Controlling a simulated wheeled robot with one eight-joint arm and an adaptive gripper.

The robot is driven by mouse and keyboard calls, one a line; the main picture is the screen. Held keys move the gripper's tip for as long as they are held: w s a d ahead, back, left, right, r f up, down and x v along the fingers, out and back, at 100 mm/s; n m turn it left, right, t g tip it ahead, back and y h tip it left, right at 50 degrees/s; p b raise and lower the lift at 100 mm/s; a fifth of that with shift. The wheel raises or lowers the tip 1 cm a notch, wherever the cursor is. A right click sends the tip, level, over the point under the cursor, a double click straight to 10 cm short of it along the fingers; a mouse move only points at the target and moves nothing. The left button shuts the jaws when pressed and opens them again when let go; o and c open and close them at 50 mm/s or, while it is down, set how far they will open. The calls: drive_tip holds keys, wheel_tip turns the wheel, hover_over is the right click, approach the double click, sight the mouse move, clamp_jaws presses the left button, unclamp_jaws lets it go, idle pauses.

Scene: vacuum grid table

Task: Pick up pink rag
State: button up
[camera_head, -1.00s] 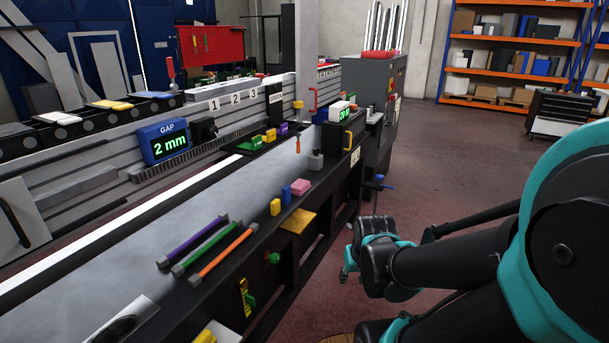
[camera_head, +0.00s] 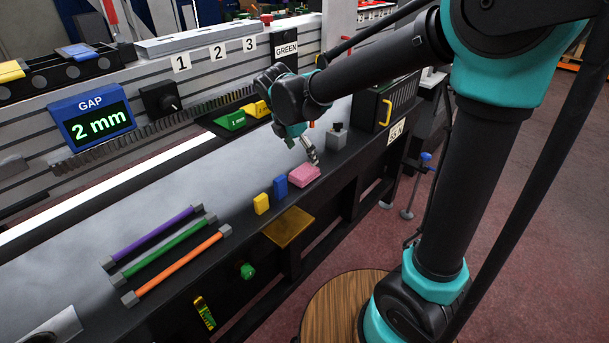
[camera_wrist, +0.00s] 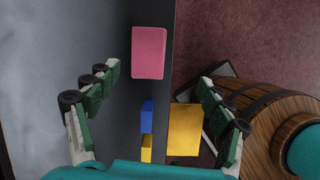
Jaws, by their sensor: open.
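The pink rag (camera_head: 304,175) is a folded pink block lying on the dark front ledge of the table, just right of a blue block. It also shows in the wrist view (camera_wrist: 149,52), at the top centre, ahead of the fingers. My gripper (camera_head: 310,154) is above the ledge, close over the rag in the head view, pointing down. In the wrist view its two fingers (camera_wrist: 158,92) are spread wide with nothing between them touching. The rag lies apart from the fingers.
A blue block (camera_head: 280,187) and a yellow block (camera_head: 261,204) stand on the ledge beside the rag. Purple, green and orange bars (camera_head: 172,264) lie further left. A grey block with a knob (camera_head: 336,137) stands right of the rag. A yellow plate (camera_head: 288,228) juts out below the ledge.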

sight(303, 171)
drive_tip(key=shift+n, duration=0.9)
drive_tip(key=x, duration=0.3)
drive_tip(key=a+x, duration=0.1)
drive_tip(key=x, duration=0.2)
drive_tip(key=w+a+x, duration=0.1)
drive_tip(key=x, duration=0.3)
drive_tip(key=shift+f, duration=0.2)
drive_tip(key=shift+w+f, duration=0.1)
drive_tip(key=shift+f, duration=0.25)
drive_tip(key=shift+f, duration=0.25)
drive_tip(key=c, duration=1.2)
